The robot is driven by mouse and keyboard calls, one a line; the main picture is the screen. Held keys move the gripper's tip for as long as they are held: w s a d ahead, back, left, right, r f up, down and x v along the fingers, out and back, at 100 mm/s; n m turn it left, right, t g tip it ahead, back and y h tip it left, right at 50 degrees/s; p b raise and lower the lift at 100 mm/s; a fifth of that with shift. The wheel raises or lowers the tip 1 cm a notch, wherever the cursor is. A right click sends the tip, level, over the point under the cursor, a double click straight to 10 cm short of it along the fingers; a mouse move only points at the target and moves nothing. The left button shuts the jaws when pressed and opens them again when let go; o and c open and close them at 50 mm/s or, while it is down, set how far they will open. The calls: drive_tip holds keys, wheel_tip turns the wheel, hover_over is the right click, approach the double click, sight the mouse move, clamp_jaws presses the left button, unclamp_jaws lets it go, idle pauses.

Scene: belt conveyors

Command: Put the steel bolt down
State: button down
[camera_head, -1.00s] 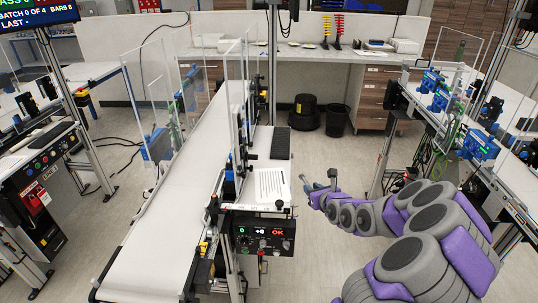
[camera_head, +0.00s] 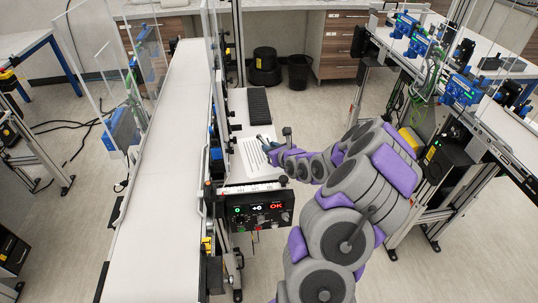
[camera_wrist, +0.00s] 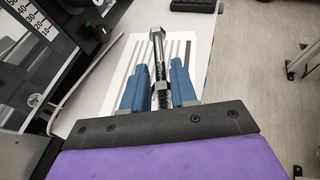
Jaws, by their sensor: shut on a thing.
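The steel bolt (camera_wrist: 157,58) stands out from between the blue fingers of my gripper (camera_wrist: 159,88) in the wrist view, its hex head pointing away from me. My gripper is shut on its threaded part. In the head view my gripper (camera_head: 268,146) is over the white printed sheet (camera_head: 255,160) on the small side table by the conveyor. The sheet with dark stripes also shows beneath the bolt in the wrist view (camera_wrist: 122,72). I cannot tell whether the bolt touches the sheet.
The white conveyor belt (camera_head: 165,190) runs along the left, with clear upright panels. A black ridged tray (camera_head: 258,105) lies beyond the sheet. Another conveyor line (camera_head: 500,120) is at the right.

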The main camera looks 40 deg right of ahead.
drive_tip(key=shift+d+f, duration=0.2)
drive_tip(key=shift+f, duration=0.3)
wheel_tip(320, 180, down, 2)
drive_tip(key=shift+f+b, duration=0.15)
drive_tip(key=shift+b, duration=0.2)
drive_tip(key=shift+f, duration=0.3)
drive_tip(key=shift+a+r, duration=0.1)
drive_tip(key=shift+a, duration=0.2)
drive_tip(key=c, duration=0.9)
unclamp_jaws()
drive_tip(key=shift+d, duration=0.25)
drive_tip(key=shift+a, duration=0.1)
drive_tip(key=p+v, duration=0.2)
drive_tip(key=v, duration=1)
drive_tip(key=shift+s, duration=0.1)
